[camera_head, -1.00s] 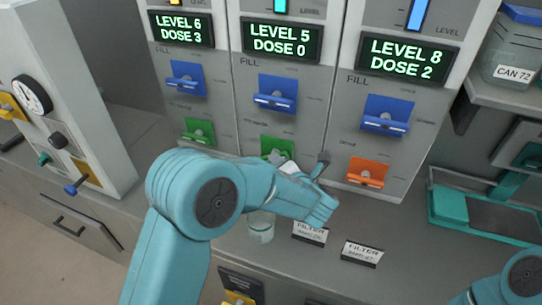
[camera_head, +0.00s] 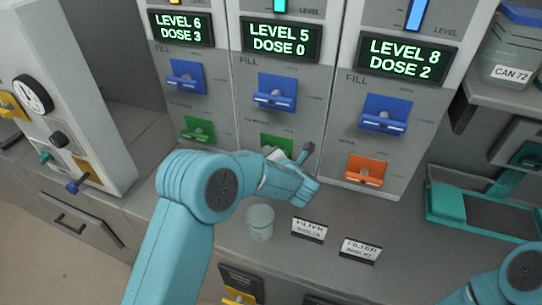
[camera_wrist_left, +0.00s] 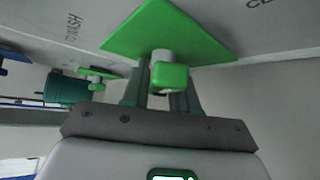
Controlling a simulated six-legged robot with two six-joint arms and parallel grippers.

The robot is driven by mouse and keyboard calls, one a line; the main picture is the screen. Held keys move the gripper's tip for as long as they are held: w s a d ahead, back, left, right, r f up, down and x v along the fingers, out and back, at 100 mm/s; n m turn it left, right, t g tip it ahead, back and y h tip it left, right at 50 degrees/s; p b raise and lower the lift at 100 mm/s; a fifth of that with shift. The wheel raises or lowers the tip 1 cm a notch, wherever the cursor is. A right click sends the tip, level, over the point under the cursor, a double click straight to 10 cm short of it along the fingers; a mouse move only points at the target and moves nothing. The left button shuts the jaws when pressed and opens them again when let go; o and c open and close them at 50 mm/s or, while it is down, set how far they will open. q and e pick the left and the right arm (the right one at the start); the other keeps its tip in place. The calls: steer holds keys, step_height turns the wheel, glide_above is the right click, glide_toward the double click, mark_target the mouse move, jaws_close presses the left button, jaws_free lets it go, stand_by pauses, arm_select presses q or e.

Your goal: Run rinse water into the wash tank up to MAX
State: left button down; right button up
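Three grey panels carry lit readouts: LEVEL 6 DOSE 3 (camera_head: 181,28), LEVEL 5 DOSE 0 (camera_head: 281,40) and LEVEL 8 DOSE 2 (camera_head: 407,59). Below each is a blue FILL valve: left (camera_head: 187,77), middle (camera_head: 275,91), right (camera_head: 383,114). Lower are a green valve (camera_head: 198,129), a middle green valve (camera_head: 277,143) and an orange valve (camera_head: 364,171). Which tank is the wash tank is unreadable. My left gripper (camera_head: 305,155) is at the middle green valve, partly hiding it. In the left wrist view a green knob (camera_wrist_left: 169,77) sits at its spread fingers (camera_wrist_left: 160,92).
A clear cup (camera_head: 260,222) and two FILTER cards (camera_head: 309,229) (camera_head: 360,250) stand on the counter below my left arm. A teal tray (camera_head: 485,215) lies at right. A cabinet with a dial (camera_head: 33,95) stands at left. My right arm shows at lower right.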

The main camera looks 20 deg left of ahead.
arm_select(q)
steer(key=shift+f+b, duration=0.2)
steer(key=shift+b, duration=0.5)
steer(key=m+t+y+b, duration=0.1)
steer(key=m+y+b, duration=0.1)
steer(key=b, duration=0.4)
steer(key=shift+y, duration=0.5)
steer(key=shift+r+m+t+y+b, duration=0.3)
steer(key=shift+m+t+b, duration=0.2)
steer(key=shift+m+b, duration=0.5)
steer(key=c, duration=1)
jaws_free()
steer(key=shift+n, duration=0.3)
steer(key=shift+o, duration=0.2)
steer(key=b+v, duration=0.1)
steer(key=v, duration=0.6)
steer(key=shift+s+d, duration=0.15)
steer(key=shift+s, duration=0.1)
